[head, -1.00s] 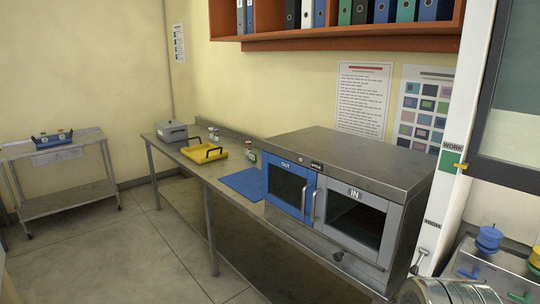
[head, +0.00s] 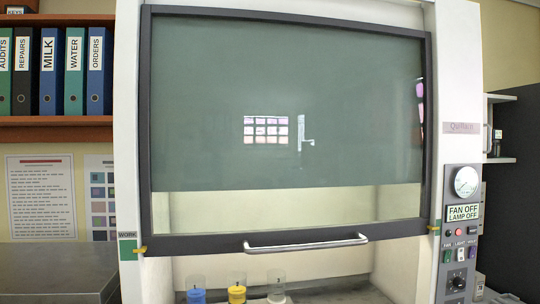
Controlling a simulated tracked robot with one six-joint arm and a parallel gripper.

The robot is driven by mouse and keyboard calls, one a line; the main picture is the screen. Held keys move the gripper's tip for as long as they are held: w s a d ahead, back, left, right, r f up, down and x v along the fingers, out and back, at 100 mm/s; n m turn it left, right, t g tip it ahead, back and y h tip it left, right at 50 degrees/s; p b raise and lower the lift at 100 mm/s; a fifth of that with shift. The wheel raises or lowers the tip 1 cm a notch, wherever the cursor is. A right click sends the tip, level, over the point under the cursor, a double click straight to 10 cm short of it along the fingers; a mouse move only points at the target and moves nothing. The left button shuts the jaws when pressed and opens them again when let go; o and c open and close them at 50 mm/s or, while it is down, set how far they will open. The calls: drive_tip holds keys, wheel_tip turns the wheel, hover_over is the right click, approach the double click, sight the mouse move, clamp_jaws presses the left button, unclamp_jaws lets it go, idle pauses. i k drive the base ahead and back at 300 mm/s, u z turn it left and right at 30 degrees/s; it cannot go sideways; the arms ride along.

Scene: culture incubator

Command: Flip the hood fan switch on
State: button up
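The fume hood's control panel (head: 450,180) is on the right post of the hood in the head view. Its display (head: 463,212) reads FAN OFF and LAMP OFF. Below it is a row of small labelled controls, with a switch (head: 447,256) on a green plate at the left under a label that seems to read FAN. The lever positions are too small to tell. A round gauge (head: 466,181) is above the display and a dark knob (head: 458,281) is below the switches. My gripper is not in view.
The hood's glass sash (head: 290,110) is partly raised, with a metal handle (head: 306,243) along its lower edge. Blue, yellow and whitish-topped containers stand inside, including the yellow one (head: 237,293). A steel box top (head: 55,275) is at lower left. A dark cabinet (head: 520,190) stands at right.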

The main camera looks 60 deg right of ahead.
sight(448, 253)
drive_tip(key=z, duration=1.75)
drive_tip(key=k, duration=0.55)
drive_tip(key=z, duration=0.4)
drive_tip(key=i, duration=0.5)
drive_tip(key=u, duration=0.05)
